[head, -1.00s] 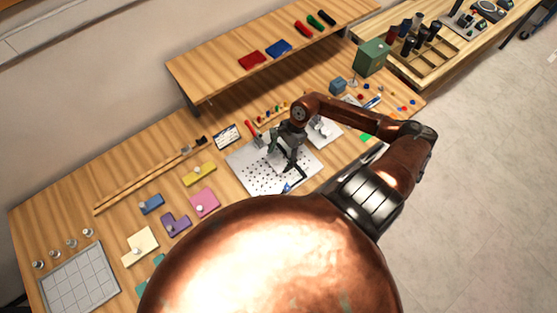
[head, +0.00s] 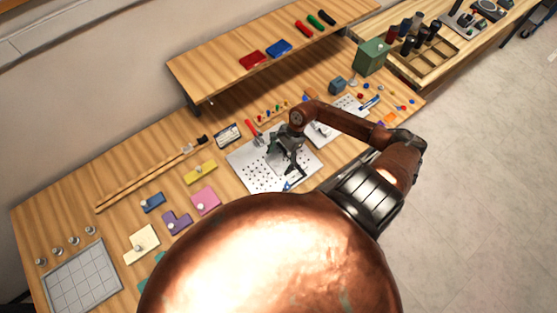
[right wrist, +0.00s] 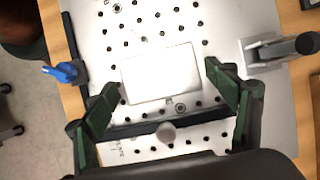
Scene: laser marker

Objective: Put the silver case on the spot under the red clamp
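The silver case (right wrist: 160,75) lies flat on a perforated metal plate (right wrist: 115,12). In the head view the case (head: 274,162) is partly hidden by my right gripper (head: 284,160). The right wrist view shows the right gripper (right wrist: 162,80) open. Its green-padded fingertips are on either side of the case, with narrow gaps visible. I cannot tell how high they are above the plate. The red clamp (head: 250,128) is at the plate's far edge in the head view. The spot under it is not clear. My left gripper is not in view.
A blue clamp (right wrist: 65,72) is at the plate's edge. A grey post on a base (right wrist: 262,52) stands right of the case. Coloured blocks, including a yellow one (head: 200,172) and a pink one (head: 205,200), lie left of the plate. A raised shelf (head: 225,75) is behind.

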